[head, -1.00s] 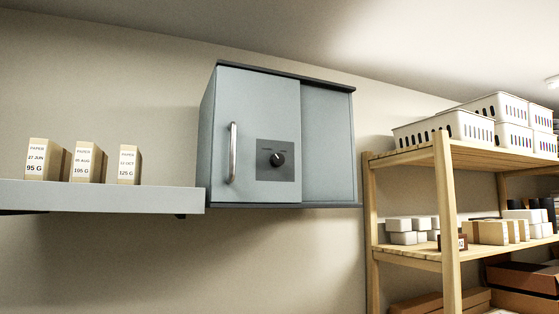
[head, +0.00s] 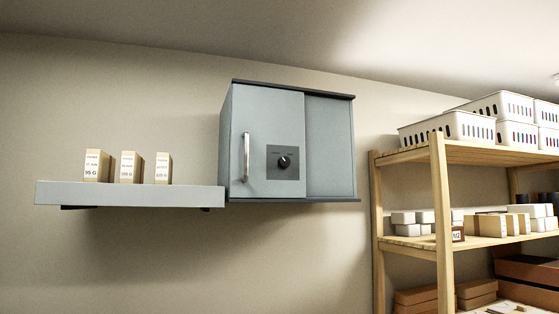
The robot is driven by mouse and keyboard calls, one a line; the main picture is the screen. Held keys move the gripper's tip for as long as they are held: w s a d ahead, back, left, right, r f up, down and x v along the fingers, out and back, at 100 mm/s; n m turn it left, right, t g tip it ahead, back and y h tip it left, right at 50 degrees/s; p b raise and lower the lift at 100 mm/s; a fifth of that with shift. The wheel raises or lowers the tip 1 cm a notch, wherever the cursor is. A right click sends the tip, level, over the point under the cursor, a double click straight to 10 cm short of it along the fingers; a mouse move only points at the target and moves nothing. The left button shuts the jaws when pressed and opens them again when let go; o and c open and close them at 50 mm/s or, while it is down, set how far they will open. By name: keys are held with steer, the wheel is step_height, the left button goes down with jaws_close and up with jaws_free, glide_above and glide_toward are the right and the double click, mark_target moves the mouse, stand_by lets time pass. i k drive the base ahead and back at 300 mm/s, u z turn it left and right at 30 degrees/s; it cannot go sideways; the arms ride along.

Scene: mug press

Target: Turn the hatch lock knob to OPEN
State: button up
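The hatch lock knob (head: 284,162) is a small round black dial on a dark square plate (head: 272,174). The plate sits on the grey-blue door (head: 268,120) of a wall cabinet (head: 330,140). The door looks shut. The knob's labels are too small to read, so its setting cannot be told. A vertical metal handle (head: 246,156) is on the door's left side. My gripper is not in view.
A grey wall shelf (head: 130,195) left of the cabinet holds paper boxes (head: 131,167). A wooden rack (head: 443,230) on the right holds white baskets (head: 455,127) and boxes. The wall below the cabinet is bare.

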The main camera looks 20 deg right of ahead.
mark_target(284, 162)
steer(key=u, duration=1)
steer(key=i, duration=1.05)
steer(key=z, duration=1.55)
